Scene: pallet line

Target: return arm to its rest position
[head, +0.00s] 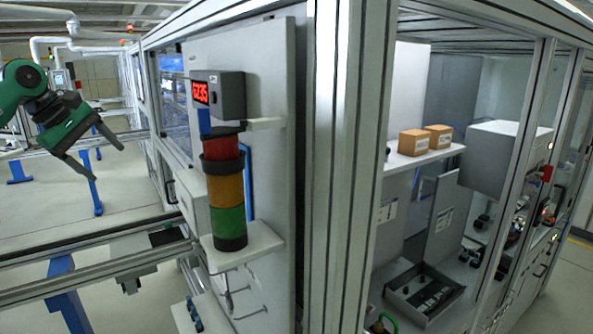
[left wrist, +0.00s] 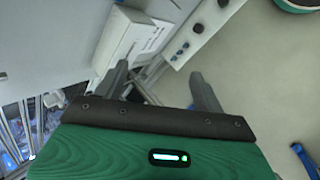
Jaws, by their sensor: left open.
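My left arm, green and dark grey, comes in at the upper left of the head view. Its gripper (head: 107,163) points down and to the right, with its two grey fingers spread apart. It is open and empty, in the air in front of the pale machine cabinet's left side. In the left wrist view the two fingers (left wrist: 158,72) also stand apart with nothing between them. A white box-like unit shows beyond the left finger. My right gripper is not in view.
A red, amber and green signal tower (head: 226,195) stands on a white shelf (head: 255,243). A display (head: 218,93) sits above it. Aluminium rails (head: 95,278) with blue legs run at lower left. Inside the frame are two brown boxes (head: 413,142) and a dark tray (head: 424,293).

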